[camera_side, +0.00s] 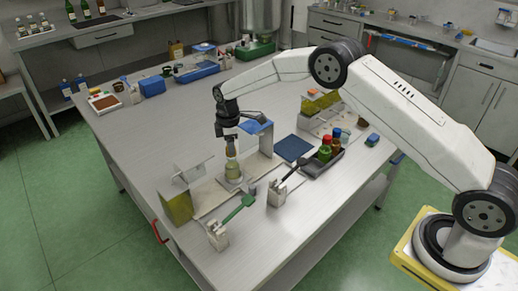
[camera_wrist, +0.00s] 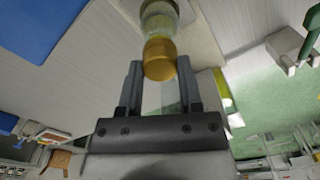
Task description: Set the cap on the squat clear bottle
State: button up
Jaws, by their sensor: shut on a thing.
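My gripper (camera_wrist: 158,70) is shut on a gold-yellow cap (camera_wrist: 159,57), one finger on each side of it. In the side view my gripper (camera_side: 231,149) points straight down over the squat clear bottle (camera_side: 233,172). The bottle stands upright on the table and has a pale yellowish content. In the wrist view the bottle (camera_wrist: 158,22) shows just beyond the cap, roughly in line with it and cut by the top edge. I cannot tell whether the cap touches the bottle's mouth. The cap is hard to make out in the side view.
Two small holders, one with a green-handled tool (camera_side: 236,212), stand in front. A dark tray (camera_side: 322,162) with small bottles and a blue mat (camera_side: 293,148) lie to the right.

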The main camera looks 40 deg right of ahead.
jog(key=shift+f, duration=0.95)
dwell(1.1)
jog(key=o, duration=1.3)
jog(key=shift+c, duration=0.2)
jog(key=shift+r, duration=3.05)
